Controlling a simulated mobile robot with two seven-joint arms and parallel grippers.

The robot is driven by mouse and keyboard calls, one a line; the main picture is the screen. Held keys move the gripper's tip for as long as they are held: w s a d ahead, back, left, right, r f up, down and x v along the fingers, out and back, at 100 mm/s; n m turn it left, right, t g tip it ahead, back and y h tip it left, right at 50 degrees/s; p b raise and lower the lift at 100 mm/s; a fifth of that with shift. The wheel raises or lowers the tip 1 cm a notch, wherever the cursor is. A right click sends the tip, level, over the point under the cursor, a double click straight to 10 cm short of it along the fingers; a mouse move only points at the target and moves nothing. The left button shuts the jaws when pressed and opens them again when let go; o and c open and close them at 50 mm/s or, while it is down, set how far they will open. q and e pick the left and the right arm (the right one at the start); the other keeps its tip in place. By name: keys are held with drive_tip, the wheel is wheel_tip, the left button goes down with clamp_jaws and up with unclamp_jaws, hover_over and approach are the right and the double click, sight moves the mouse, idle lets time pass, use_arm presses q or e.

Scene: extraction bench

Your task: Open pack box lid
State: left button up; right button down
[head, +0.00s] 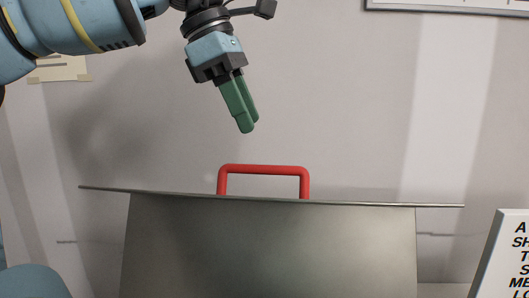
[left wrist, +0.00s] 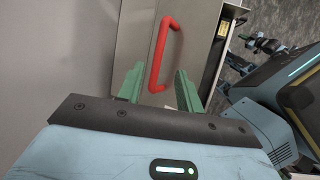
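The pack box (head: 270,250) is a grey metal box in front of me in the head view. Its lid (head: 420,205) shows almost edge-on as a thin, wide plate across the top and looks shut. A red bar handle (head: 263,170) stands up from the lid. My left gripper (head: 248,128) points down above the handle, apart from it. In the left wrist view, its green fingers (left wrist: 159,71) are spread and empty, with the red handle (left wrist: 156,72) beyond and between them.
A white sign (head: 505,260) with black letters stands right of the box. A pale wall (head: 340,100) is behind it, with a framed board (head: 450,10) at the top right. The air around the handle is clear.

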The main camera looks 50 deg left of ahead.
use_arm(q)
drive_tip(key=shift+x, duration=3.85)
drive_tip(key=shift+a, duration=0.1)
clamp_jaws()
